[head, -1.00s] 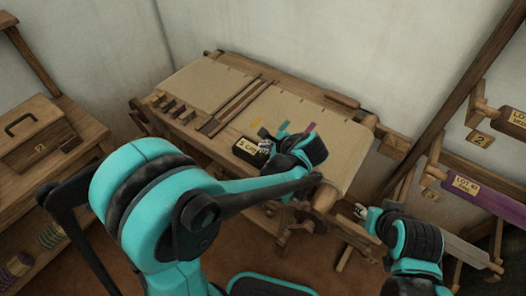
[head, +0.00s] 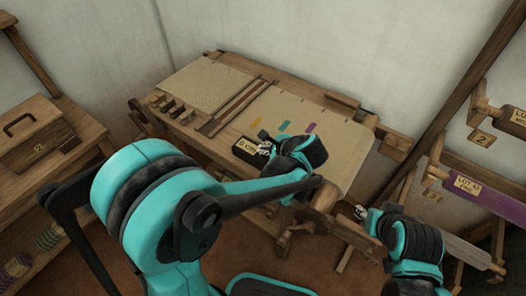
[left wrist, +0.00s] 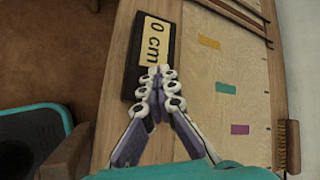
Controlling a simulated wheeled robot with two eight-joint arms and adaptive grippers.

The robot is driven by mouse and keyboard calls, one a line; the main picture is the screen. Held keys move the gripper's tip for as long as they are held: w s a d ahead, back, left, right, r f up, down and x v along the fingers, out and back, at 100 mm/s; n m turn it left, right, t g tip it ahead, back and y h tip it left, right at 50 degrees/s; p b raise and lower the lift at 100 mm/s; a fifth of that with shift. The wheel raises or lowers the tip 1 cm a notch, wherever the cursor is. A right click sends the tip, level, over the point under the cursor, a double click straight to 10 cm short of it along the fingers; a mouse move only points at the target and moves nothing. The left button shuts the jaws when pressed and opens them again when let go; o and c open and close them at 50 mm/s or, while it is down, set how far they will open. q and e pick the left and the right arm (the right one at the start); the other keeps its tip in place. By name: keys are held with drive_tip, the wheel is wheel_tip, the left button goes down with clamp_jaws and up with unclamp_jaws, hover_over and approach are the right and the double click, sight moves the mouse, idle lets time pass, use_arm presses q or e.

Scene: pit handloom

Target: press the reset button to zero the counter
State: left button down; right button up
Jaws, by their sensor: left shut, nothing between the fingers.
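The counter is a small black box (head: 245,151) on the loom's wooden front beam. Its pale yellow display (left wrist: 155,42) reads "0 cm" in the left wrist view. My left gripper (head: 265,148) is at the counter's right end in the head view. In the left wrist view its closed fingertips (left wrist: 160,72) overlap the counter's near end, just by the display. I cannot tell whether they touch it. No reset button is visible; the fingers may hide it. My right gripper (head: 362,212) is to the right of the loom, small and unclear.
Woven cloth (head: 340,140) with orange, teal and purple marks lies beside the counter. Wooden blocks (head: 168,105) sit on the loom's left. A bench with a wooden box (head: 35,135) stands left, and a rack with labelled rolls (head: 480,190) stands right.

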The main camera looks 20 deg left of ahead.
drive_tip(key=shift+r, duration=0.1)
use_arm(q)
drive_tip(key=shift+r+p, duration=0.8)
drive_tip(key=shift+r, duration=0.2)
use_arm(e)
drive_tip(key=shift+r, duration=0.7)
use_arm(q)
wheel_tip(320, 180, up, 5)
drive_tip(key=p, duration=0.4)
use_arm(e)
wheel_tip(320, 180, up, 4)
